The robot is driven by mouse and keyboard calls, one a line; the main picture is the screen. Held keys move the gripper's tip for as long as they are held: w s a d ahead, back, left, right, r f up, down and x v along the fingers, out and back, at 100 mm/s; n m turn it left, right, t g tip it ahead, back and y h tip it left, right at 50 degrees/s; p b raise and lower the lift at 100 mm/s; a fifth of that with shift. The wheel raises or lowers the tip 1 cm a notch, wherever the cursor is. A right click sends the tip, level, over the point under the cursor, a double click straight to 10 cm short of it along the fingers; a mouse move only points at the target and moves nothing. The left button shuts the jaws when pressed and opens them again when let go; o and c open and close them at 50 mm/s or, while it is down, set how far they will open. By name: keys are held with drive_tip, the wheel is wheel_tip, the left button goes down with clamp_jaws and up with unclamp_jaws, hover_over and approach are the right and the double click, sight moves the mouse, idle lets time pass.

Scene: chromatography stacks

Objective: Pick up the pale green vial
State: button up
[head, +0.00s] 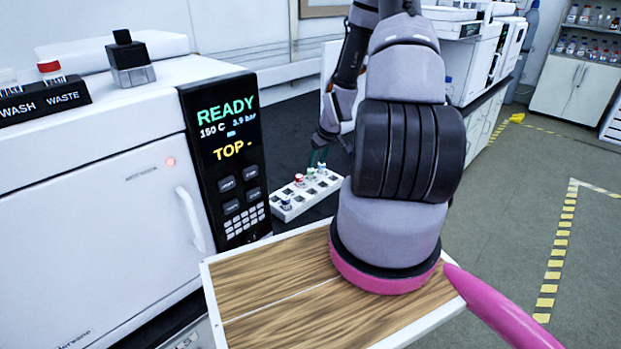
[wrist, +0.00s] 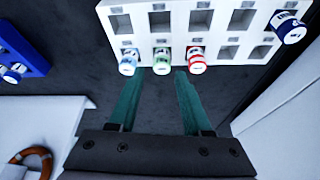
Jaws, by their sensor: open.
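The pale green vial (wrist: 162,61) stands in the white rack (wrist: 150,22), in the row nearest my gripper in the wrist view, between a light blue vial (wrist: 128,62) and a red vial (wrist: 196,61). My gripper (wrist: 159,74) is open and empty, its teal fingertips just short of the row, with the green vial between their lines. Whether the fingers overlap the vial in depth I cannot tell. In the head view my gripper (head: 318,158) is above the rack (head: 291,211), close over the green vial (head: 311,173).
A dark blue vial (wrist: 290,27) sits at the rack's corner. A blue rack (wrist: 30,55) with vials is at the left in the wrist view. The instrument with a READY panel (head: 227,150) stands left of the rack in the head view. Several rack slots are empty.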

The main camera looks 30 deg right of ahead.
sight(311, 170)
drive_tip(key=x, duration=0.6)
drive_tip(key=shift+w+a+f, duration=0.25)
drive_tip(key=shift+w, duration=0.1)
clamp_jaws()
